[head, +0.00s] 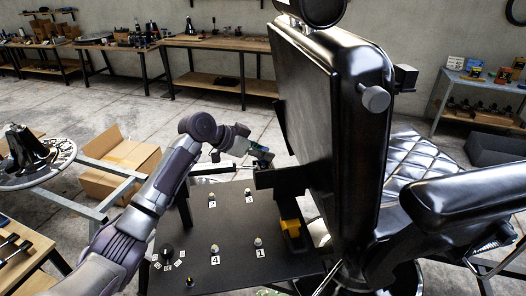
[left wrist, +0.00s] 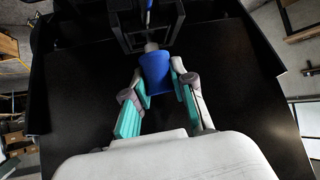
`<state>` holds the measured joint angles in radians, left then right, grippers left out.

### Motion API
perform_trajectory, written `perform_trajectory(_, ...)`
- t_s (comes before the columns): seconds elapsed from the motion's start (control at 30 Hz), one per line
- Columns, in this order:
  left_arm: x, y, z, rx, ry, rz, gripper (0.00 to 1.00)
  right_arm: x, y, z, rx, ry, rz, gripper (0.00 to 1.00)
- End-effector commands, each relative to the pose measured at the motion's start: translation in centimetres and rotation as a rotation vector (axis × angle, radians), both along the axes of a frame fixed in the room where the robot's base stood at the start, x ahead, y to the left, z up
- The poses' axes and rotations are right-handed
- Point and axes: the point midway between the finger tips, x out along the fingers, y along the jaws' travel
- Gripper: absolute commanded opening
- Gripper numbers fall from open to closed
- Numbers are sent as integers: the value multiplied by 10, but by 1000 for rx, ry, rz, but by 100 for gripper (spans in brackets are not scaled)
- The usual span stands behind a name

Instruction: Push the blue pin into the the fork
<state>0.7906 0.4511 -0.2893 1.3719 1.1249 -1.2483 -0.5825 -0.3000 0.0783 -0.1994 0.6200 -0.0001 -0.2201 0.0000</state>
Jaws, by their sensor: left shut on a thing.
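My left gripper (head: 262,154) is at the dark bracket beside the barber chair's back. In the left wrist view, its two teal-padded fingers (left wrist: 157,87) are shut on the wide blue head of the blue pin (left wrist: 157,72). The black fork (left wrist: 175,38) is straight ahead of the pin, with a pale tip and a thin blue rod (left wrist: 149,15) showing between its sides. I cannot tell how deep the pin sits in the fork. In the head view the pin is too small to make out. My right gripper is not in view.
The tall black chair back (head: 330,130) stands right of my left arm. A dark table (head: 235,225) below carries small numbered parts and a yellow-and-black item (head: 291,228). A cardboard box (head: 120,165) and a grey metal frame are at the left. Workbenches line the wall.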

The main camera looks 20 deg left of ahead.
Motion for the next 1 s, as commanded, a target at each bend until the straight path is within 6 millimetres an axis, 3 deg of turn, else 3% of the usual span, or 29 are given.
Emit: perform_trajectory(1.0, 0, -1, -24, 0, 1, -1, 0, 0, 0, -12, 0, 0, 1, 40)
